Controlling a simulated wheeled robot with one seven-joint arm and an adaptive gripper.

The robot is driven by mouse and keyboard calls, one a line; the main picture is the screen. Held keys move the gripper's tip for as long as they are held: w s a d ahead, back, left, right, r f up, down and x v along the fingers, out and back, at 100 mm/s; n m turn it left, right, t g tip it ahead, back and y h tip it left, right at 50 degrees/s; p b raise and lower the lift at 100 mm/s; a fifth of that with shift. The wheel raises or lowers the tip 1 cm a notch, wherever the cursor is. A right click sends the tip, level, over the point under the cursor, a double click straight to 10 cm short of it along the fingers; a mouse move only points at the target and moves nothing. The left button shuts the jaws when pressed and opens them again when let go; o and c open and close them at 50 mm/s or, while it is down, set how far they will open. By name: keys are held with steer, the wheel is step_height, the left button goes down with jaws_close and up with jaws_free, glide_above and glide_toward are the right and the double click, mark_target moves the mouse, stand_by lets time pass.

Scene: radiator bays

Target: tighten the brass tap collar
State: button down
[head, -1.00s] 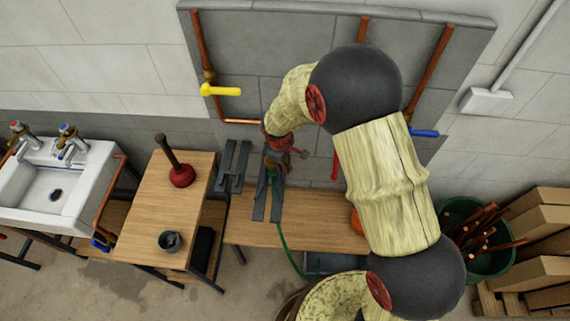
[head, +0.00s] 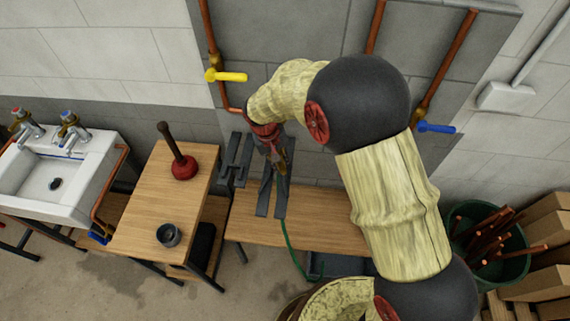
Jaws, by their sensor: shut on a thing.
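My gripper (head: 276,156) is at the end of my pale arm, over the back of the low wooden bench and in front of the grey wall panel. It is small in view and partly covered by my wrist. It is shut on a small brass piece, which I take to be the brass tap collar (head: 280,163). Dark grey bars (head: 265,198) stand just below it, and a green hose (head: 288,240) runs down from there. The collar's thread and seating are too small and hidden to tell.
A dark bracket (head: 236,160) stands close left of my gripper. Yellow (head: 230,77) and blue (head: 436,128) lever taps sit on copper pipes. A plunger (head: 184,168) and dark cup (head: 168,235) stand on the left table. A pipe-filled bucket (head: 490,240) is at right.

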steer(key=a+m, duration=0.1)
steer(key=m, duration=0.1)
steer(key=a+m, duration=0.1)
steer(key=m, duration=0.1)
steer(key=shift+a+r+m+g+b, duration=0.1)
steer(key=shift+a+m+g+b, duration=0.1)
steer(key=shift+m+g+b, duration=0.15)
steer(key=shift+w+a, duration=0.1)
stand_by(0.3)
steer(key=c, duration=1.8)
jaws_free()
steer(key=shift+o, duration=0.2)
step_height(320, 180, up, 12)
steer(key=a, duration=0.2)
steer(key=shift+w+a, duration=0.15)
steer(key=shift+f, duration=0.2)
